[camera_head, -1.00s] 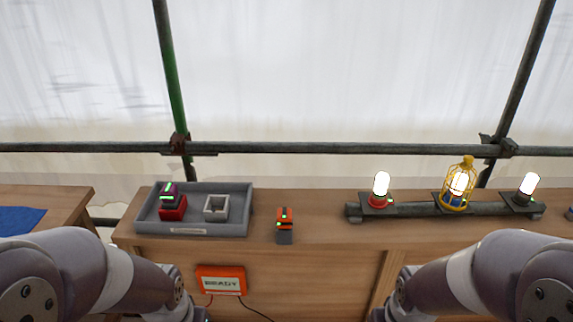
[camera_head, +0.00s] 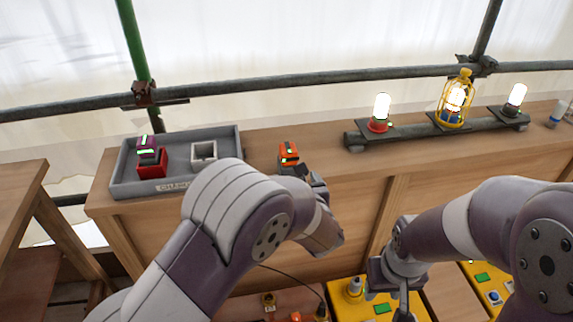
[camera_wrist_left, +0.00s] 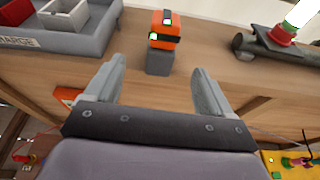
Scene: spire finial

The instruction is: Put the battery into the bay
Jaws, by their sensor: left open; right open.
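An orange battery with a black band and green lights (camera_head: 289,154) stands upright on the bench, its lower part grey in the left wrist view (camera_wrist_left: 161,38). My left gripper (camera_head: 308,178) is just in front of it. In the left wrist view, the open fingers (camera_wrist_left: 155,75) point toward the battery, which is beyond their tips and not held. A grey tray (camera_head: 117,184) holds a red bay (camera_head: 152,170) with a purple-and-black battery (camera_head: 147,147) in it, and an empty pale square bay (camera_head: 204,153). My right gripper (camera_head: 392,285) hangs low at the right, open and empty.
A rail (camera_head: 440,131) with several lit lamps stands at the bench's back right; one lamp has a yellow cage (camera_head: 455,97). Yellow boxes (camera_head: 350,300) lie below in front. Bench top between tray and rail is clear around the battery.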

